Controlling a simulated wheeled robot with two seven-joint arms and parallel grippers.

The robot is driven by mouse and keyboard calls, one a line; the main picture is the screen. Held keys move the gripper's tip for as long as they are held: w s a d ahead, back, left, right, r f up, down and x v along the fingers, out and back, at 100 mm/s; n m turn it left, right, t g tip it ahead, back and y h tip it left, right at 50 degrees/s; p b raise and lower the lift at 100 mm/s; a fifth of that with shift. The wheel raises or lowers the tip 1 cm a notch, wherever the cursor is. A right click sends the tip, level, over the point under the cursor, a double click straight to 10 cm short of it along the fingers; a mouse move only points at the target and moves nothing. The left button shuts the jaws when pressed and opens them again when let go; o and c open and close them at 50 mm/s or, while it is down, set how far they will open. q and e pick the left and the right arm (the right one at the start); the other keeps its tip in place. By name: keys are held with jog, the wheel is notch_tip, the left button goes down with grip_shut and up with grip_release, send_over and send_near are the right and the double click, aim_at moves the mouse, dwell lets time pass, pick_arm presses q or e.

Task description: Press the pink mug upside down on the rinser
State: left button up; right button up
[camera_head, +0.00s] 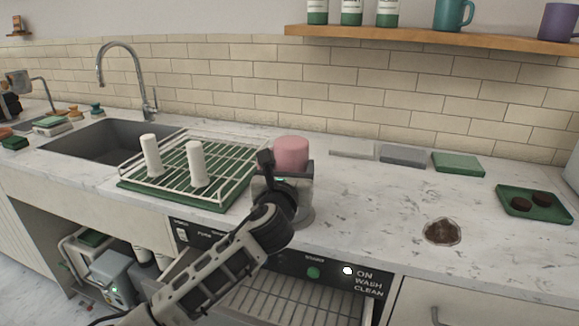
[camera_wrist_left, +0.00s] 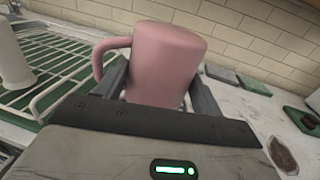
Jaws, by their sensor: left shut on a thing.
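The pink mug (camera_head: 291,153) is upside down, its closed base facing up, with its handle at the left in the left wrist view (camera_wrist_left: 165,62). My left gripper (camera_head: 284,176) is shut on the mug's body, with one finger on each side. The mug is right over a round grey metal piece (camera_head: 301,213) on the counter, which looks like the rinser. My gripper hides most of it and the mug's rim, so I cannot tell whether they touch. My right gripper is not in view.
A white wire rack (camera_head: 240,150) with two white upright posts stands left of the mug, beside the sink (camera_head: 110,140). Flat cloths or pads (camera_head: 458,164) lie behind right. A brown spill (camera_head: 442,231) and a green tray (camera_head: 535,213) are at right. An open drawer (camera_head: 290,300) is below.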

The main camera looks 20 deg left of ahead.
aim_at(289, 145)
pick_arm(q)
jog(key=shift+f, duration=0.45)
dwell(1.0)
dwell(1.6)
notch_tip(289, 145, up, 5)
jog(key=p, duration=0.5)
jog(key=shift+r, duration=1.1)
